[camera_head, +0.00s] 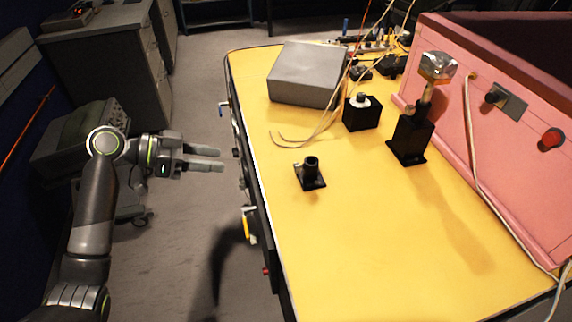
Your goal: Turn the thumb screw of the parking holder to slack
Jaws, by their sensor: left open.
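A tall black holder (410,138) stands upright on the yellow bench top at the right. A device with a shiny metallic head (437,66) sits upright in it. A small black base with a short upright tube (311,170) stands nearer the bench's left edge. My left gripper (222,160) is open and empty, left of the bench edge and well apart from both. My right gripper is out of view.
The yellow bench top (390,240) is clear in front. A grey box (307,74), a black block with a white top (361,112) and loose cables lie farther back. A pink foam enclosure (510,130) with a red button (552,138) borders the right side.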

